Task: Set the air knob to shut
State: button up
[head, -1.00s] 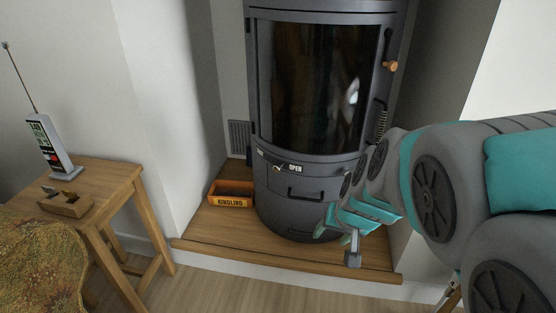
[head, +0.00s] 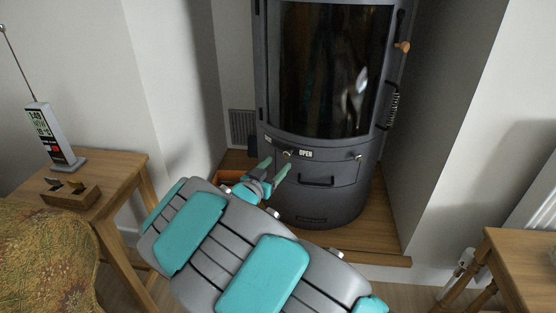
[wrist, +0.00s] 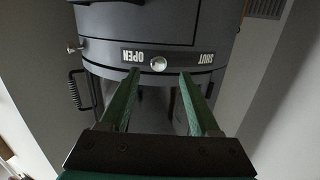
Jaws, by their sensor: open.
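The air knob (head: 287,154) is a small pale round knob on the front of the dark grey stove (head: 330,205), below its glass door. A white OPEN label (head: 305,154) is just right of it, and a SHUT label (head: 268,140) is to its left. In the wrist view, which is upside down, the knob (wrist: 158,64) lies between OPEN (wrist: 132,56) and SHUT (wrist: 202,58), closer to OPEN. My gripper (head: 276,166) is open and empty, pointing at the knob. In the wrist view its fingertips (wrist: 160,74) are on either side of the knob, apart from it.
A black drawer handle (head: 317,181) is below the knob, and another small knob (head: 357,156) is to the right. The kindling box (head: 229,175) is partly hidden behind my arm. Wooden tables stand at left (head: 128,170) and right (head: 520,245).

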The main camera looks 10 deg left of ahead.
aim_at(286, 156)
jog(key=w, duration=0.1)
jog(key=w+d+h, duration=0.1)
jog(key=w, duration=0.1)
jog(key=shift+w+d+f+t+h, duration=0.2)
jog(key=shift+d+f+t+h, duration=0.05)
jog(key=shift+f+t+h, duration=0.05)
jog(key=shift+x, duration=1.05)
jog(key=shift+a, duration=0.1)
jog(key=shift+c, duration=0.3)
grip_shut()
dwell(0.5)
